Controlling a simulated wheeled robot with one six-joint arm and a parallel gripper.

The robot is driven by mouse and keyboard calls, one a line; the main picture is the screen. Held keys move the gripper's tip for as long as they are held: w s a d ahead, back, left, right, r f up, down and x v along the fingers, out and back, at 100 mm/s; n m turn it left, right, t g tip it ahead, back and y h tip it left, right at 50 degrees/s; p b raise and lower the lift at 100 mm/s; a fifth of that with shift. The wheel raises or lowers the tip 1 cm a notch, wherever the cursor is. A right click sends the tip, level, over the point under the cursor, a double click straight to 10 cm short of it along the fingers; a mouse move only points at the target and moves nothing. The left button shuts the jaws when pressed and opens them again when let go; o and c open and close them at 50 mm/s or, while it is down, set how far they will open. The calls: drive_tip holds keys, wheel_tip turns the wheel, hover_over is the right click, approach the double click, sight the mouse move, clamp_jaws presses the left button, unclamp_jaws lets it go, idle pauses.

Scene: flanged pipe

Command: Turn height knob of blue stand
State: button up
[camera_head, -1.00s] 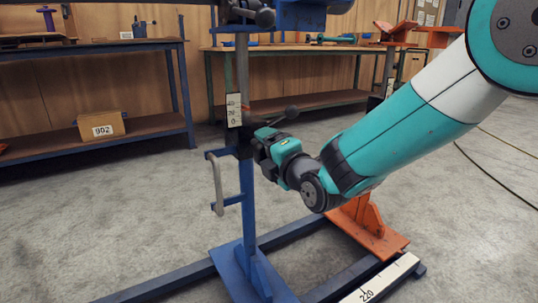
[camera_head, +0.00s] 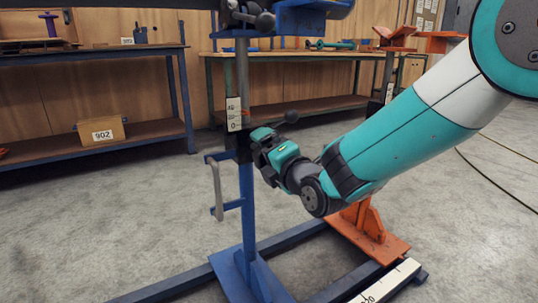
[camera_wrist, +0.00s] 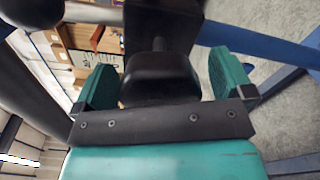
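The blue stand (camera_head: 247,212) rises from a blue foot plate, with a grey inner post and a white height scale (camera_head: 234,114) above its collar. The height knob (camera_wrist: 160,78) is black and sits between my gripper's two teal fingers in the wrist view. My gripper (camera_wrist: 164,80) is open, with one finger on each side of the knob and what look like narrow gaps. In the head view my gripper (camera_head: 259,146) is close against the right side of the stand's collar and hides the knob.
A black ball-ended lever (camera_head: 291,116) sticks out just above my gripper. A grey handle (camera_head: 217,190) is on the stand's left side. An orange stand foot (camera_head: 368,240) and blue floor rails lie near. Workbenches stand behind.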

drive_tip(key=b+v, duration=0.5)
drive_tip(key=v, duration=1.2)
drive_tip(key=shift+s+d, duration=0.2)
